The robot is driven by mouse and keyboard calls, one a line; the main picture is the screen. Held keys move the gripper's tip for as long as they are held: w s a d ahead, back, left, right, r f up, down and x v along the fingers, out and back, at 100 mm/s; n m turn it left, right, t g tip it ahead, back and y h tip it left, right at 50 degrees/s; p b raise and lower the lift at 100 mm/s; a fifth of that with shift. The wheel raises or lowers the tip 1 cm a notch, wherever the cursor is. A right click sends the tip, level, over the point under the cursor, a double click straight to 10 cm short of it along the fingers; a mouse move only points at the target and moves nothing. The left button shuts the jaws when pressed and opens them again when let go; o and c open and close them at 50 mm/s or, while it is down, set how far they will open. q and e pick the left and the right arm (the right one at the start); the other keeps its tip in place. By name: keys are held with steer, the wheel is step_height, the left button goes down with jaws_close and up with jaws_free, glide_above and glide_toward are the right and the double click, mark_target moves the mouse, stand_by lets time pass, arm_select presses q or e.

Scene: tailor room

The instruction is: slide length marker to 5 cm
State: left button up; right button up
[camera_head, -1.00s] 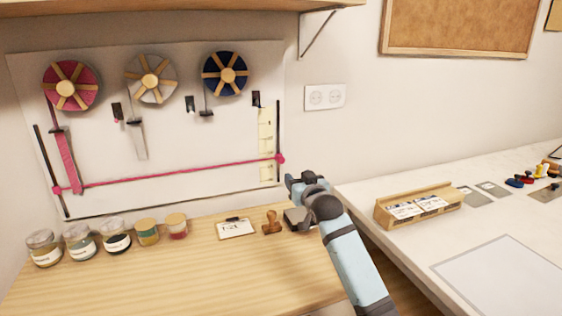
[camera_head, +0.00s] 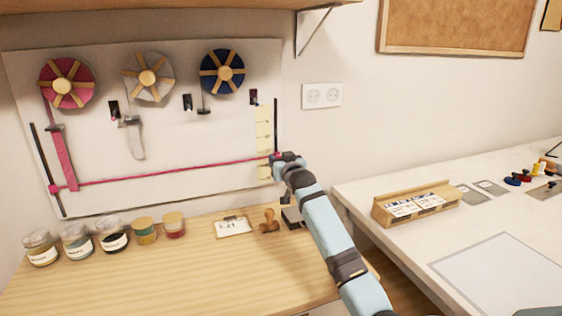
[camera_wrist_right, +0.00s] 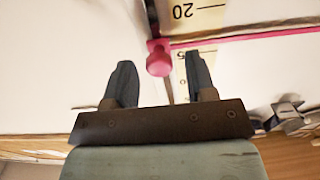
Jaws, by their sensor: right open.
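The length marker is a pink knob (camera_wrist_right: 158,58) on a dark vertical rail (camera_head: 276,122), at the right end of a pink ribbon line (camera_head: 165,173). A pale yellow scale strip (camera_head: 264,132) runs beside the rail. In the right wrist view the knob sits between the upside-down "20" and a label partly hidden by a finger, of which a "5" shows. My right gripper (camera_wrist_right: 159,62) is open, its fingers on either side of the knob without visibly closing on it. In the head view this gripper (camera_head: 279,158) largely covers the knob. My left gripper is not in view.
Ribbon spools (camera_head: 148,78) hang on the white board. Jars (camera_head: 114,236), a small clipboard (camera_head: 233,227) and a wooden stamp (camera_head: 269,221) stand on the wooden table below. A wooden card holder (camera_head: 415,204) is on the white table at right. The wooden table's front is clear.

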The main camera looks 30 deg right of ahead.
jaws_close()
step_height(320, 180, up, 11)
steer(key=p, duration=0.9)
steer(key=shift+r+p, duration=0.45)
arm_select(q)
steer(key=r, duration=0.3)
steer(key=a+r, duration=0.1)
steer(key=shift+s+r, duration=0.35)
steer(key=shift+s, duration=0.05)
arm_select(e)
steer(key=shift+f, duration=0.1)
jaws_free()
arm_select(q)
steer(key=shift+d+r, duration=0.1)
